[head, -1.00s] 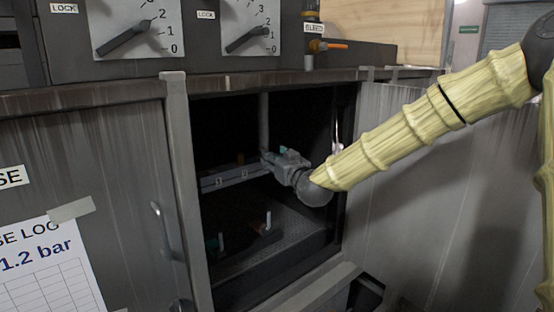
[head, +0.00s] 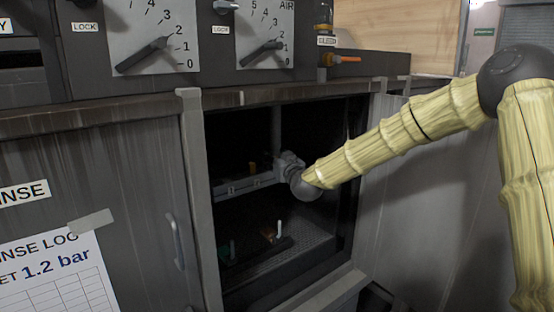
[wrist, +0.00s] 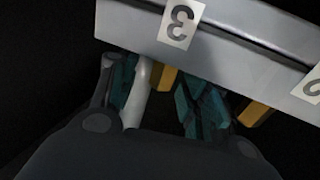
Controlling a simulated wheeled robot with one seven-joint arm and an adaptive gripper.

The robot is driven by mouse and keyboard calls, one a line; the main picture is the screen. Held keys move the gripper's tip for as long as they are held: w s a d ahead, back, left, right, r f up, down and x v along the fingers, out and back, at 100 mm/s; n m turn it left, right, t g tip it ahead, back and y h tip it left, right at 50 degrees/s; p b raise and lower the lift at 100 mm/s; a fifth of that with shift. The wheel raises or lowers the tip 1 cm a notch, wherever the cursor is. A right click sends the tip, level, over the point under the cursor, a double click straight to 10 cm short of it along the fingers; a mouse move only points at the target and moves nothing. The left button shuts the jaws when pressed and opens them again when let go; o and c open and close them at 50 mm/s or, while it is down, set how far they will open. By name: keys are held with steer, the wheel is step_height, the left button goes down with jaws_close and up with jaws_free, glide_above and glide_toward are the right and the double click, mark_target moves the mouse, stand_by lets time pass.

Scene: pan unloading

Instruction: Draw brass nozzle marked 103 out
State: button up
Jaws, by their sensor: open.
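My gripper (head: 291,163) is inside the dark open cabinet, at the right end of a grey rail (head: 246,186). In the wrist view my gripper (wrist: 160,92) is open, with its teal finger pads apart. A brass-coloured piece (wrist: 166,77) shows between the pads, partly hidden by the rail's labelled face (wrist: 235,50). A second brass-coloured piece (wrist: 254,114) is just right of the right pad. A pale grey post (wrist: 139,92) stands by the left pad. I cannot read 103 on any piece. In the head view a small yellowish piece (head: 253,167) shows behind the rail.
The cabinet's frame post (head: 200,200) bounds the opening on the left, and an open door panel (head: 420,200) on the right. Below the rail is a lower shelf (head: 300,240) with small upright items. A vertical pipe (head: 276,125) runs down inside. Gauges are above.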

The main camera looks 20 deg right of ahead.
jaws_close()
steer(key=c, duration=0.8)
jaws_free()
jaws_close()
steer(key=shift+r, duration=0.75)
steer(key=shift+r+p, duration=0.9)
steer(key=shift+r, duration=0.95)
